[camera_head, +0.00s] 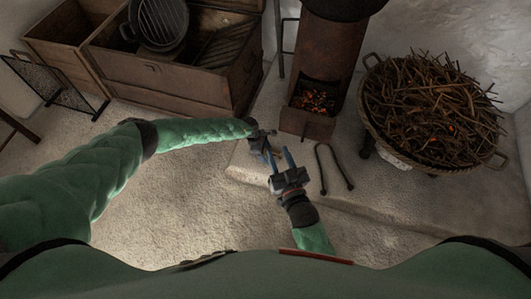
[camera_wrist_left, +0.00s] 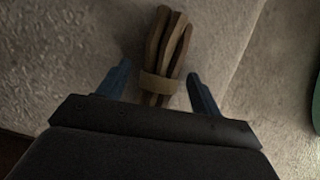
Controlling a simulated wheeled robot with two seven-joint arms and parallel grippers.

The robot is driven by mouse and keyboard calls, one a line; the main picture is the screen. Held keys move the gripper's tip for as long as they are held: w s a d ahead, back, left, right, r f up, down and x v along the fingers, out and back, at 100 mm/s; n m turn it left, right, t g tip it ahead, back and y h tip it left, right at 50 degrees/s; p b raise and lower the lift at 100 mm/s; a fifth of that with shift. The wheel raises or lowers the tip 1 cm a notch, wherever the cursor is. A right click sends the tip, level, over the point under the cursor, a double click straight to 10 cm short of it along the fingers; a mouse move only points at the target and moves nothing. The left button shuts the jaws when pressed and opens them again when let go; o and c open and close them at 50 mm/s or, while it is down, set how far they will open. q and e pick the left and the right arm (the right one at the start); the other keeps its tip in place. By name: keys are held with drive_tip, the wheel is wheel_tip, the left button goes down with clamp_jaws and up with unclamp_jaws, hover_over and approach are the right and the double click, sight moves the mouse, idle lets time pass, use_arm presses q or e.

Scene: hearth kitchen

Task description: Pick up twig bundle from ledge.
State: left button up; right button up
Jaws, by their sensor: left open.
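The twig bundle (camera_wrist_left: 168,42), several brown sticks held by a tan band, lies on the pale stone ledge (camera_wrist_left: 215,25) in the left wrist view. My left gripper (camera_wrist_left: 158,72) is open, with one blue finger on each side of the bundle's banded end. I see gaps between the fingers and the sticks. In the head view my left gripper (camera_head: 262,145) is over the ledge's left end, and I cannot make out the bundle there. My right gripper (camera_head: 279,157) is open and empty, close in front of the left one.
A stove (camera_head: 327,60) with glowing embers stands behind the ledge. Black tongs (camera_head: 323,170) lie to the right of my right gripper. A large basket of twigs (camera_head: 368,105) stands at the right. Wooden chests (camera_head: 165,82) stand at the back left. Floor in front is clear.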

use_arm(q)
drive_tip(key=c, duration=1.1)
drive_tip(key=shift+o, duration=0.2)
drive_tip(key=shift+r, duration=0.1)
